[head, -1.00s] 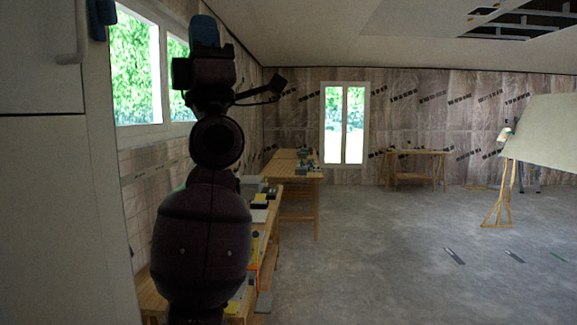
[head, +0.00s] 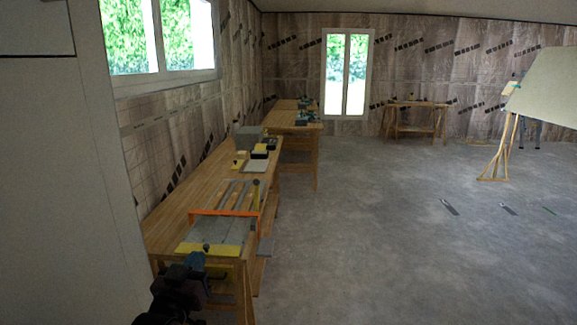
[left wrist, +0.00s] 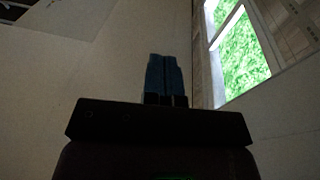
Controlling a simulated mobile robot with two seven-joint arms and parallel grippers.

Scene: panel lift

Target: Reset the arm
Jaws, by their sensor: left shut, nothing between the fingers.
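My left gripper (head: 195,261) is low at the bottom left of the head view, in front of the near end of the wooden workbench. Its blue fingers also show in the left wrist view (left wrist: 165,75), where they are together with nothing between them. In that view they point past the ceiling and a window. My right gripper is in neither view.
The long workbench (head: 190,197) stands along the left wall, with a yellow and grey tool (head: 215,240) at its near end. A white surface (head: 65,180) fills the left side.

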